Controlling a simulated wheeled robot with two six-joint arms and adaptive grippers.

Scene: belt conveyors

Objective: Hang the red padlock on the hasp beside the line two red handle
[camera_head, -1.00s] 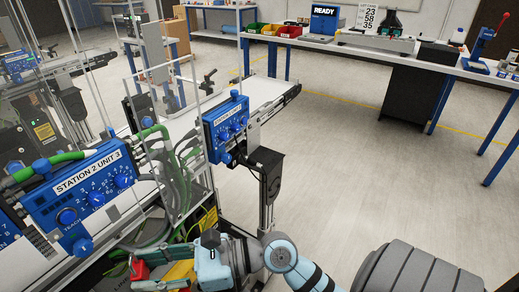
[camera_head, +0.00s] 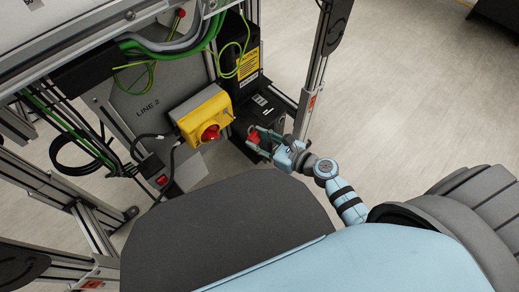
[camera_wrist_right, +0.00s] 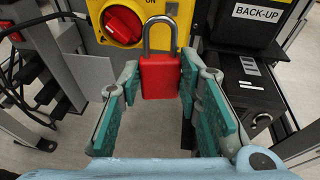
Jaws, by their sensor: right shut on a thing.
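My right gripper (camera_head: 258,141) is shut on the red padlock (camera_head: 253,136), to the right of the yellow switch box. In the right wrist view the red padlock body (camera_wrist_right: 160,76) sits between the fingers, upright with its grey shackle on top. The shackle overlaps the box in that view; I cannot tell whether it touches anything. The yellow box (camera_head: 188,112) carries the red handle (camera_head: 210,133), also seen in the right wrist view (camera_wrist_right: 123,25). A small grey part (camera_head: 228,116) at the box's right side may be the hasp. My left gripper is out of view.
A grey panel marked LINE 2 (camera_head: 140,90) stands behind the box. A black cabinet (camera_head: 238,65) with a yellow label is right of it. Cables hang at the left. Metal posts (camera_head: 318,75) stand at the right, with open floor beyond.

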